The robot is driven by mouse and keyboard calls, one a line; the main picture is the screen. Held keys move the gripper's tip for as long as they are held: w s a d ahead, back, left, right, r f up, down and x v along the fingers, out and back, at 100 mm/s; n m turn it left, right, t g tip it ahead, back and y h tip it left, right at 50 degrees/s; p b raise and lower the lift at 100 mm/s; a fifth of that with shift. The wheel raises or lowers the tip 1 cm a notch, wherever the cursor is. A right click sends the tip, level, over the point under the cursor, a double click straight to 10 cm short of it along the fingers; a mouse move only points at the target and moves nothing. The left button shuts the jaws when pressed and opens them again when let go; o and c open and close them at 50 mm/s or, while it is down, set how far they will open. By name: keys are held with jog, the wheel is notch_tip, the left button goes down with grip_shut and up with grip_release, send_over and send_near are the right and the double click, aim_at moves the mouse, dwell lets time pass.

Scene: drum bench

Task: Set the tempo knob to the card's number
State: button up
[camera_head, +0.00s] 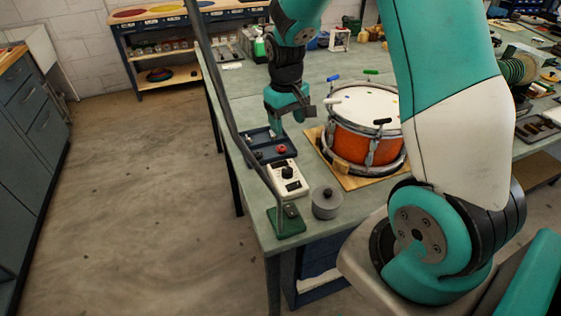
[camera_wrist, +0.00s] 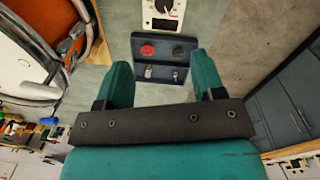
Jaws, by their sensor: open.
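A white box with a black knob (camera_head: 287,173) and dark panels on its face sits near the left edge of the bench. The same white box (camera_wrist: 176,20) is cut off at the top of the wrist view, its knob (camera_wrist: 163,6) partly in sight. I cannot read its dial or display, and I cannot make out a card with a number. My gripper (camera_head: 276,119) is above the bench, beyond the white box and over the far part of a dark blue tray. In the wrist view its two fingers (camera_wrist: 161,62) are wide apart with nothing between them.
The dark blue tray (camera_wrist: 160,60) holds a red knob (camera_head: 281,149), a black one and small metal parts. An orange drum (camera_head: 355,146) stands on a wooden board to the right. A grey cylinder (camera_head: 326,204) and a green-based stand (camera_head: 286,221) with a tall pole are nearer.

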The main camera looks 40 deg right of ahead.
aim_at(287, 169)
notch_tip(287, 169, down, 17)
jog(key=p, duration=0.3)
jog(key=shift+r, duration=0.15)
jog(key=shift+c, duration=0.2)
